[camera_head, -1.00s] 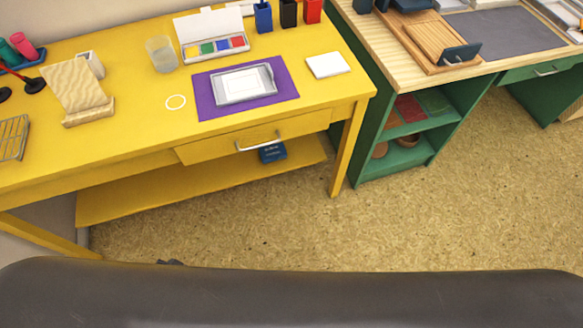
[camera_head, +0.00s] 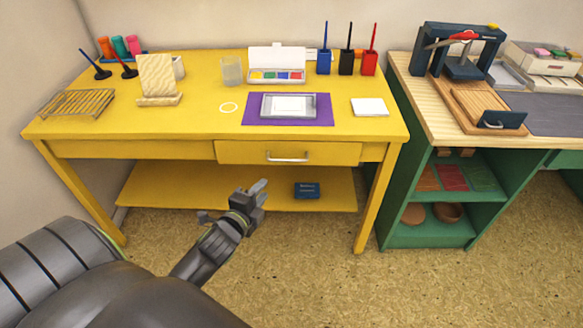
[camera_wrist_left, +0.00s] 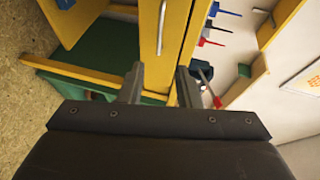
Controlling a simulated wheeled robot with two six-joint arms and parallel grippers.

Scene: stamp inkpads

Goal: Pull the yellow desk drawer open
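The yellow desk (camera_head: 90,128) stands against the wall. Its yellow drawer (camera_head: 235,152) is in the front under the right half of the top and looks closed, flush with the desk front. The drawer has a silver bar handle (camera_head: 288,158), which also shows in the left wrist view (camera_wrist_left: 161,28). My left gripper (camera_head: 261,188) is in front of the desk, below and left of the handle and apart from it. In the left wrist view its two fingers (camera_wrist_left: 160,85) are spread with nothing held between them. My right gripper is not in view.
A purple mat (camera_head: 322,108) with a metal tray (camera_head: 266,106) lies above the drawer. A lower shelf (camera_head: 160,190) holds a blue box (camera_head: 307,190). A green cabinet (camera_head: 402,205) stands close to the right. The floor in front is clear.

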